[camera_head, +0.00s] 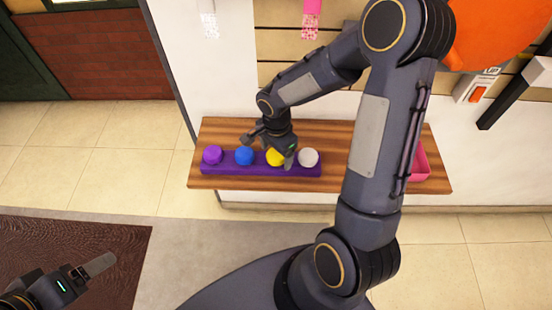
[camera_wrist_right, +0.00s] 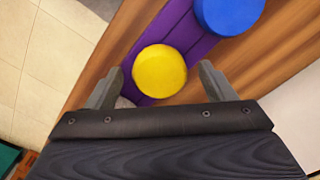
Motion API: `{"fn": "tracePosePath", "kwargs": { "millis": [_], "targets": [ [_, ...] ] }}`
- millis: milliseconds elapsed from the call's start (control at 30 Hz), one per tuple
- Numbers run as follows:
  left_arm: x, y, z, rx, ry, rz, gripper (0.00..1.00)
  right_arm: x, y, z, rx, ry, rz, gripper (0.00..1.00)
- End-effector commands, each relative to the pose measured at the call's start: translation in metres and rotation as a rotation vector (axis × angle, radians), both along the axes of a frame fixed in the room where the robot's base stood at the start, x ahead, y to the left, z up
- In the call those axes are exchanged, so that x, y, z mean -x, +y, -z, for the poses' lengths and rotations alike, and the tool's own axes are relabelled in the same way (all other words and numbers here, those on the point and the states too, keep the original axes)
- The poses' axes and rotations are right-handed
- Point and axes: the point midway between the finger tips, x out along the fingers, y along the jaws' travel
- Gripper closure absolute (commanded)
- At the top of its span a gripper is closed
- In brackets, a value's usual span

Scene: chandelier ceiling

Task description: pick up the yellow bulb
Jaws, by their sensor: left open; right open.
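The yellow bulb (camera_head: 275,157) sits in a purple holder (camera_head: 262,171) on a wooden shelf, between the blue bulb (camera_head: 244,156) and the white bulb (camera_head: 308,157). My right gripper (camera_head: 270,150) is above the holder and partly covers the yellow bulb. In the right wrist view, the yellow bulb (camera_wrist_right: 160,71) lies between the two spread fingers of my right gripper (camera_wrist_right: 160,85), with a gap on each side. The white bulb is mostly hidden behind a finger there. My left gripper (camera_head: 98,272) is at the lower left, open, away from the shelf.
A purple bulb (camera_head: 212,155) sits at the holder's left end. A pink bin (camera_head: 420,163) stands at the right of the wooden shelf (camera_head: 330,183), partly behind my right arm. The floor at left is clear around a dark brown rug (camera_head: 95,240).

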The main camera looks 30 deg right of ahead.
Motion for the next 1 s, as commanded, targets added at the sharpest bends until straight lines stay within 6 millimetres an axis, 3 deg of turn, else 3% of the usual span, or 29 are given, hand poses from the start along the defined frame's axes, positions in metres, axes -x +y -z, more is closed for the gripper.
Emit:
{"fn": "tracePosePath", "kwargs": {
  "millis": [167,533,833,1000],
  "targets": [
    [0.0,0.0,0.0,0.0,0.0,0.0,0.24,0.0,0.0,0.0,0.0,0.0,0.0,0.24],
    [0.0,0.0,0.0,0.0,0.0,0.0,0.24,0.0,0.0,0.0,0.0,0.0,0.0,0.71],
    [0.0,0.0,0.0,0.0,0.0,0.0,0.24,0.0,0.0,-0.002,0.001,-0.001,0.0,0.72],
    [0.0,0.0,0.0,0.0,0.0,0.0,0.24,-0.001,0.0,-0.015,0.001,-0.003,0.002,0.72]
  ]
}}
